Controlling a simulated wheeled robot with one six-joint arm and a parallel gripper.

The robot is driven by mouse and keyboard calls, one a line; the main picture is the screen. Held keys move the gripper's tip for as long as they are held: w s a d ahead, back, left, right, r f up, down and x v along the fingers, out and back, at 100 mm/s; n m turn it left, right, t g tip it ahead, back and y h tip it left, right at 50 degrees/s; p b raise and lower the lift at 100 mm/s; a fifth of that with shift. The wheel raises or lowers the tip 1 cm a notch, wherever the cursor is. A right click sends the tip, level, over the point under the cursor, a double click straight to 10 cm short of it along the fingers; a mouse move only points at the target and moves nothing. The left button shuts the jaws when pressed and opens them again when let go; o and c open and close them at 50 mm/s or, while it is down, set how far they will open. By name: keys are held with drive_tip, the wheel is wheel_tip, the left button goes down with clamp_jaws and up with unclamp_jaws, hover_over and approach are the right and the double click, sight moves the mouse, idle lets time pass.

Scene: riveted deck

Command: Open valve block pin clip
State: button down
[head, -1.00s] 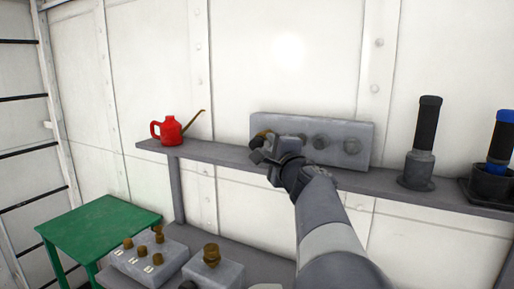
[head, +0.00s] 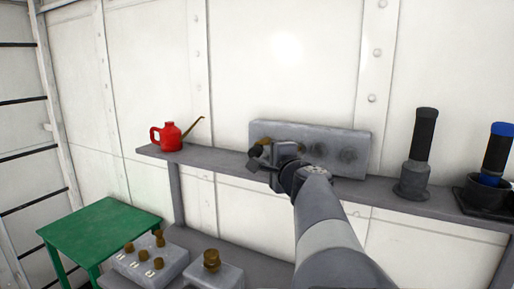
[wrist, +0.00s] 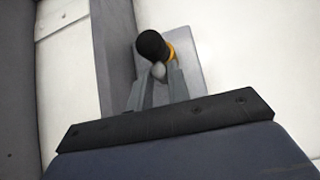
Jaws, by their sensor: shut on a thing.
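The grey valve block (head: 336,136) stands on the shelf against the white wall, with dark round knobs on its face. My gripper (head: 262,158) is at the block's left end and covers part of its face. In the wrist view, my gripper (wrist: 158,84) is shut on a small pale piece, likely the pin clip (wrist: 158,70). Right beside it are a black round knob (wrist: 150,44) and a yellow ring or collar (wrist: 171,51). The fingers hide how the clip joins the block.
A red oil can (head: 170,136) stands left on the shelf (head: 220,158). A dark-handled torch-like item (head: 420,150) and a blue-banded one (head: 496,150) stand right. Below are a green table (head: 98,228) and control boxes (head: 150,262) with brass knobs.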

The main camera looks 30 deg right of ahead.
drive_tip(key=n+g+p, duration=0.1)
drive_tip(key=p, duration=0.2)
drive_tip(key=n+g+p, duration=0.1)
drive_tip(key=p, duration=0.3)
drive_tip(key=shift+r+g, duration=0.3)
drive_tip(key=shift+f+p, duration=0.15)
drive_tip(key=shift+p, duration=0.2)
drive_tip(key=c, duration=1.3)
unclamp_jaws()
drive_tip(key=shift+c, duration=0.2)
drive_tip(key=p+v, duration=0.1)
drive_tip(key=v, duration=0.9)
drive_tip(key=shift+s+r, duration=0.3)
